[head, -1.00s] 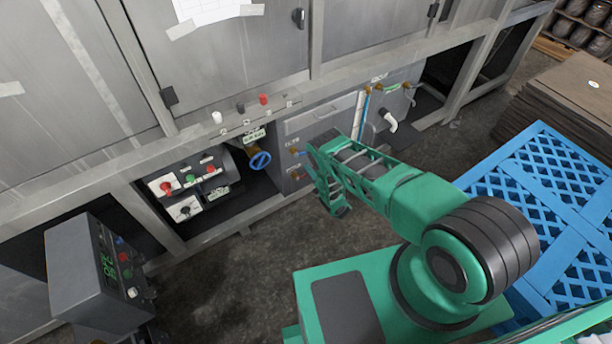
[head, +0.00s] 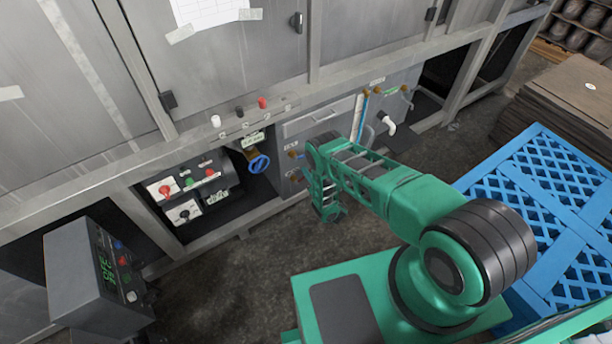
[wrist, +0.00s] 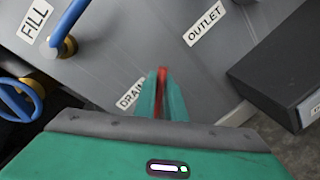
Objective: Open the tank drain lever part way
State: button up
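In the wrist view, a thin red lever (wrist: 162,78) shows between the two green fingers of my gripper (wrist: 161,92). The fingers are close together with the lever filling the narrow gap, so my gripper looks shut on it. The DRAIN label (wrist: 130,94) is just left of the fingers and partly covered. The lever's pivot is hidden. In the head view, my gripper (head: 326,208) is low in front of the grey tank panel (head: 312,122), and the red lever is hidden there.
A blue lever (wrist: 68,20) on a brass valve is beside the FILL label (wrist: 34,20). A blue handwheel (head: 259,164) is left of my gripper. A white outlet pipe (head: 388,124) is to the right. A blue pallet (head: 540,205) lies at the right.

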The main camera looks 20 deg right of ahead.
jog(key=o, duration=0.4)
jog(key=shift+f, duration=0.1)
jog(key=shift+s, duration=0.1)
jog(key=v, duration=1)
jog(key=shift+s, duration=0.3)
